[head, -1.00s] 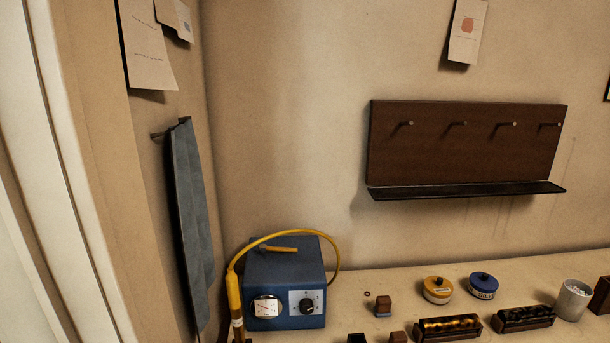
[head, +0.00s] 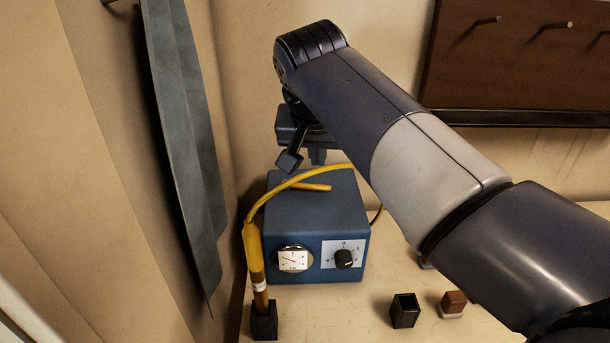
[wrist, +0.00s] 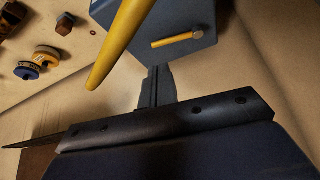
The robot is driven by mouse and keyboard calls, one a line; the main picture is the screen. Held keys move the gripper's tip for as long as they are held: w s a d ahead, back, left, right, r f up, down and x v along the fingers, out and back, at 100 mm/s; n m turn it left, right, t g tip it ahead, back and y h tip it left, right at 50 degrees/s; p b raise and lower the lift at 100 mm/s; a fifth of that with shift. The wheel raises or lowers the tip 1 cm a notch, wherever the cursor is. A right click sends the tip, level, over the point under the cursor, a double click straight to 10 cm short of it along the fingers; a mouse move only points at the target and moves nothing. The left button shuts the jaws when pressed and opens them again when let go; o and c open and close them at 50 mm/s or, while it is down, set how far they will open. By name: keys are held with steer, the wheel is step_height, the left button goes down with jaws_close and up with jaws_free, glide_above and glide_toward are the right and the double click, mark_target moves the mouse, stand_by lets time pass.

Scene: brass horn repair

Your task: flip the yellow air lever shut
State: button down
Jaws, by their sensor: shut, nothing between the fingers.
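The yellow air lever (head: 312,187) lies across the top of a blue box (head: 330,255), pointing to the right in the head view. In the wrist view the lever (wrist: 175,41) is a short yellow bar with a pale round end on the blue top. My gripper (head: 318,160) hangs fingers down above the rear of the box. It appears apart from the lever. Its fingers (wrist: 155,72) are shut with nothing between them, just below the lever in the wrist view.
A yellow hose (head: 292,179) arcs over the box close to my gripper; it crosses the wrist view (wrist: 119,42). A pen-like handpiece (head: 256,268) stands in a dark holder at left. A blue-grey cloth (head: 185,140) hangs on the left wall. Small blocks (head: 404,310) sit right front.

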glide_toward(319, 188)
steer(key=x, duration=0.6)
steer(key=shift+w+a+f, duration=0.15)
steer(key=shift+w+f, duration=0.05)
steer(key=shift+w, duration=0.1)
steer(key=shift+w+d+f, duration=0.25)
steer(key=shift+w+f, duration=0.1)
steer(key=shift+w, duration=0.3)
steer(key=shift+r, duration=0.1)
